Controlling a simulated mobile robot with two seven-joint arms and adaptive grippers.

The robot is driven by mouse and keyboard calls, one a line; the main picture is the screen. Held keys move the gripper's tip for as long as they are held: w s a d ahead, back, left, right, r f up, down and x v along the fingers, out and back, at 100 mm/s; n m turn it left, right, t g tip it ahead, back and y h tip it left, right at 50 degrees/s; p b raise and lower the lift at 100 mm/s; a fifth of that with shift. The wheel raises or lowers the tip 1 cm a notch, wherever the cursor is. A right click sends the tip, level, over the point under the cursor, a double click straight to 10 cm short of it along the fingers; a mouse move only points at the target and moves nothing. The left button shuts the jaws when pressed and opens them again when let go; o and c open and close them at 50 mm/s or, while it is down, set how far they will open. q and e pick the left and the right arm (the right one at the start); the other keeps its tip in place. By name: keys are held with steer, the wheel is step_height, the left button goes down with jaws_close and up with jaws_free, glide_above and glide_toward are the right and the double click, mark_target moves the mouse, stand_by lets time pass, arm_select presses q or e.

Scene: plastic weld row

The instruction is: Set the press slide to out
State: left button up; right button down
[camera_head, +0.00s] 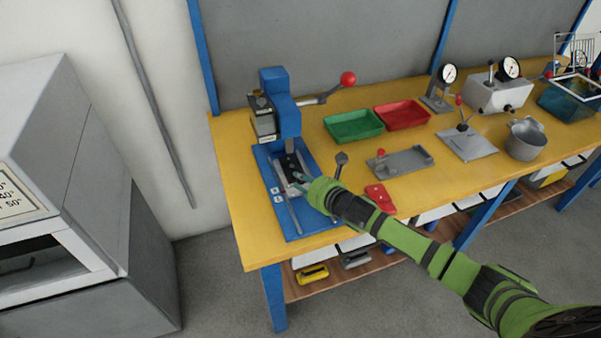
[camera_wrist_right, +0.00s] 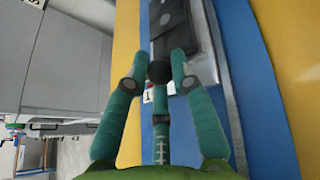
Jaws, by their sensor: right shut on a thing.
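The blue press (camera_head: 284,110) stands at the left end of the yellow bench, with a lever ending in a red ball. Its slide (camera_head: 288,172) is a grey plate with dark parts, lying on the blue base under the press head; it also shows in the right wrist view (camera_wrist_right: 190,62). My right gripper (camera_head: 299,181) reaches in from the right to the slide's front end. In the right wrist view its teal fingers (camera_wrist_right: 157,62) are shut on a dark round knob (camera_wrist_right: 159,73) at that end. My left gripper is not in view.
A green tray (camera_head: 353,125) and a red tray (camera_head: 402,114) sit right of the press. A grey plate fixture (camera_head: 400,161) and a red part (camera_head: 379,196) lie near my forearm. A grey machine (camera_head: 85,200) stands left of the bench.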

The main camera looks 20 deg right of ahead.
steer(key=s+p, duration=0.1)
steer(key=s, duration=0.5)
steer(key=s+p, duration=0.2)
steer(key=s, duration=0.3)
steer(key=shift+s+d, duration=0.2)
steer(key=shift+s, duration=0.15)
steer(key=shift+f, duration=0.15)
steer(key=c, duration=1.1)
jaws_free()
steer(key=shift+o, duration=0.2)
steer(key=shift+s, duration=0.15)
steer(key=v, duration=1.2)
